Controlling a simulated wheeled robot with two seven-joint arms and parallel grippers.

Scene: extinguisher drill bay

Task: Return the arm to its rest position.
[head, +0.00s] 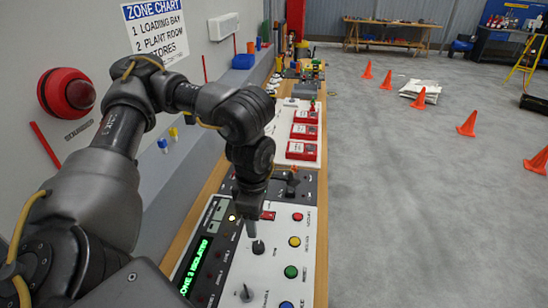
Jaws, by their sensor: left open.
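My left arm comes in from the left and bends down over the control panel (285,262). My left gripper (251,228) points down, its fingertips just above or beside a black knob (258,247); I cannot tell whether they touch. It is open, and nothing shows between its fingers. A green lit display (199,266) on the panel shows text ending in "ISOLATED". Yellow (294,241), green (290,271) and other coloured buttons line the panel's right side. My right gripper is out of view.
A red sounder (66,93) and a zone chart (155,27) are on the left wall, close to my arm. Red boxes (302,132) and small items stand farther along the bench.

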